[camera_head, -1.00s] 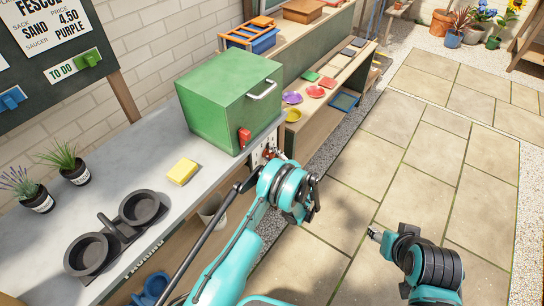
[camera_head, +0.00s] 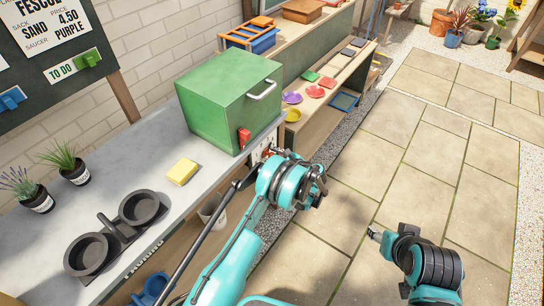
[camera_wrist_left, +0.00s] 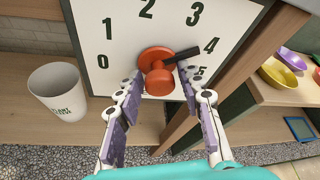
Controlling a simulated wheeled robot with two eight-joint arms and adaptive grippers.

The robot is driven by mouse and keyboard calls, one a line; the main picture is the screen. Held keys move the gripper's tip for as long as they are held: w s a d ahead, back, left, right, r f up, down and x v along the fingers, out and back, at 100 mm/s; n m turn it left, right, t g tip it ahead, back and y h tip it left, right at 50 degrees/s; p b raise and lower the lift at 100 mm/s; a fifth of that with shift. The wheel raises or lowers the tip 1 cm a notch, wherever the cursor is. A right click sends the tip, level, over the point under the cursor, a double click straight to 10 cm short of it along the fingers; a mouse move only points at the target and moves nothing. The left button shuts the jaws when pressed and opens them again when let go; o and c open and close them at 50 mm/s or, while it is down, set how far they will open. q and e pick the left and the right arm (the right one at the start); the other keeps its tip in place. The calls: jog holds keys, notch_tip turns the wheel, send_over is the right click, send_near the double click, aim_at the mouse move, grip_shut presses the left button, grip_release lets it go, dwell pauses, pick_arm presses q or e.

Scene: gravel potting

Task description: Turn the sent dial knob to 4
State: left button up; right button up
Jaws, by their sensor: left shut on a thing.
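The dial knob (camera_wrist_left: 153,60) is red-orange, on a white panel (camera_wrist_left: 122,25) numbered 0 to 5, in the left wrist view. Its black pointer (camera_wrist_left: 186,54) points right and slightly up, toward the 4. My left gripper (camera_wrist_left: 158,82) is shut on the knob, one finger on each side of it. In the head view my left gripper (camera_head: 268,153) is at the bench's front end, below the green box, and mostly hides the knob. My right gripper (camera_head: 374,232) is away over the paving, with nothing visible in it; its jaw opening is too small to judge.
The green box (camera_head: 225,95) with a red latch stands on the grey bench (camera_head: 120,180), near a yellow sponge (camera_head: 182,171). A white cup (camera_wrist_left: 57,92) is on the shelf left of the panel. Coloured saucers lie on shelves beyond. Paving on the right is clear.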

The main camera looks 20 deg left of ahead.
pick_arm(q)
jog(key=shift+a+m+g, duration=0.1)
jog(key=shift+m+g, duration=0.2)
jog(key=shift+m, duration=0.1)
jog(key=o, duration=0.9)
jog(key=v, duration=1.2)
